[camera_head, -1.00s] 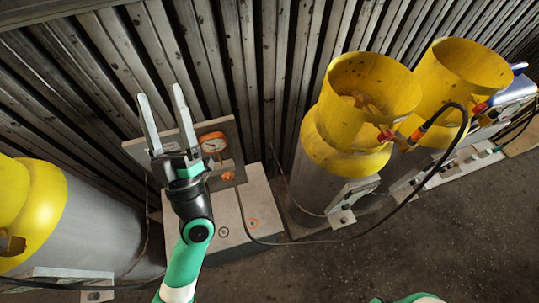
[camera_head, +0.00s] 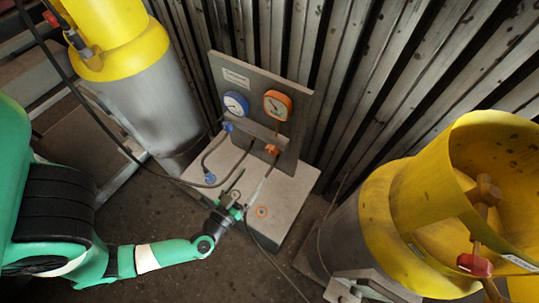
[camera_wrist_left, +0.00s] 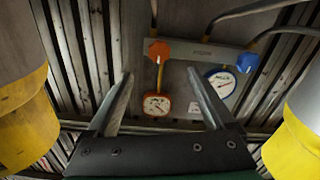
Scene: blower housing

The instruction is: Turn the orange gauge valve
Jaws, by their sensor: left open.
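The orange gauge valve (camera_head: 272,149) is a small orange knob on the grey upright panel (camera_head: 290,135), below the round orange gauge (camera_head: 278,104). In the left wrist view, which looks inverted, the orange knob (camera_wrist_left: 159,50) and orange gauge (camera_wrist_left: 157,104) lie beyond and roughly between my fingers. My left gripper (camera_head: 257,168) is open and empty, in front of the panel over the pale base block (camera_head: 293,190). Its fingers (camera_wrist_left: 160,73) are spread wide in the wrist view. No contact with the valve shows. My right gripper is not in view.
A blue gauge (camera_head: 236,104) and blue valve (camera_head: 227,126) sit left of the orange ones. Hoses (camera_head: 205,165) run over the block. Yellow-topped cylinders stand on the left (camera_head: 115,35) and right (camera_head: 385,205). A corrugated metal wall (camera_head: 380,85) is behind.

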